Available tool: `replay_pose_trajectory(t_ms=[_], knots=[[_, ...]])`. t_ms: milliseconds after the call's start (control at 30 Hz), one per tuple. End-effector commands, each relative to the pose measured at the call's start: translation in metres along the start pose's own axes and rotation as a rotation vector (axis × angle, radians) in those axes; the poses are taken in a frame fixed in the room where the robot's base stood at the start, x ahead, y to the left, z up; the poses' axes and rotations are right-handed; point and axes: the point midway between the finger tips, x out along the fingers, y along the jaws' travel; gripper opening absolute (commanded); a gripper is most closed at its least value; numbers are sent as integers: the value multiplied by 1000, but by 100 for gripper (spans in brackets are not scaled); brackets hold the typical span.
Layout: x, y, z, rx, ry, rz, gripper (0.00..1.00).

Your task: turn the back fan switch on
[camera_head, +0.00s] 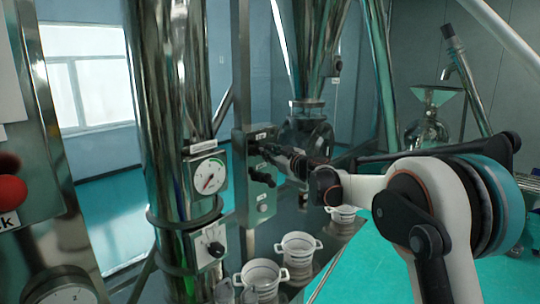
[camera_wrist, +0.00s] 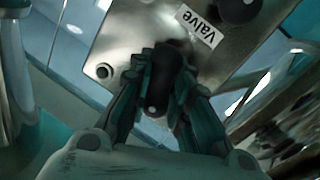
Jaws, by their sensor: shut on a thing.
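A metal switch box (camera_head: 240,165) stands upright at the middle of the head view; its plate (camera_wrist: 130,40) fills much of the wrist view. My gripper (camera_head: 262,150) is at the upper part of the box. In the wrist view my gripper (camera_wrist: 158,105) has its fingers on both sides of a black knob (camera_wrist: 162,75) and is shut on it. A label reading "Valve" (camera_wrist: 199,28) is beside this knob. A second black knob (camera_wrist: 238,8) is beyond the label. No fan label is readable, so I cannot tell which control is the back fan switch.
A gauge (camera_head: 209,175) and a rotary switch box (camera_head: 211,246) are on the steel pipe (camera_head: 165,90) to the left. White pots (camera_head: 298,258) stand below the box. A red button (camera_head: 10,190) is at the far left. Open teal floor (camera_head: 385,265) shows lower right.

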Motion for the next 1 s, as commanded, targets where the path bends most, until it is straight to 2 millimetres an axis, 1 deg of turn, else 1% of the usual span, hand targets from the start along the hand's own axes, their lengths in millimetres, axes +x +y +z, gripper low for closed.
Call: replay_pose_trajectory(t_ms=[600, 800, 1000], knots=[[0, 0, 0, 546, -110, -62, 0], [0, 1, 0, 696, -140, -78, 0], [0, 1, 0, 803, -161, -90, 0]])
